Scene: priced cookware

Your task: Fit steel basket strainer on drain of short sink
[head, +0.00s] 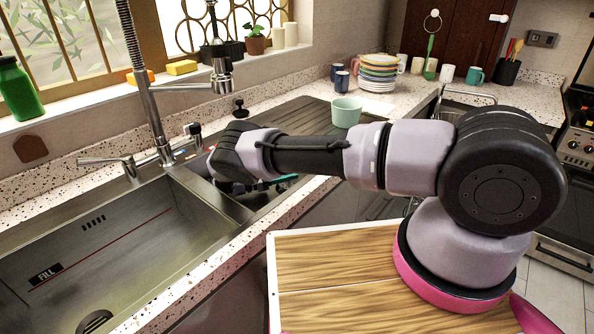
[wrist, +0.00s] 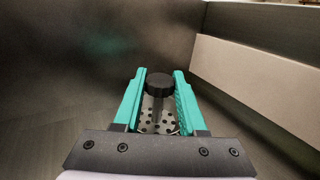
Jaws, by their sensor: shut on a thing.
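My gripper (wrist: 158,78) is shut on the steel basket strainer (wrist: 160,118), seen in the wrist view. The strainer has a round black knob (wrist: 159,84) on top and a perforated steel body, and it sits between the teal fingers. In the head view my arm reaches over the smaller basin (head: 232,203) beside the large sink, and it hides the strainer. A bit of teal finger (head: 286,180) shows beneath the arm. The wrist view shows grey basin walls and floor around the gripper. No drain of the smaller basin shows in either view.
The large sink (head: 130,240) with a FILL label lies at the left, with a dark round drain (head: 95,321) at its bottom edge. A tall faucet (head: 150,90) stands behind. A mint cup (head: 346,112) and stacked plates (head: 378,72) stand on the right.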

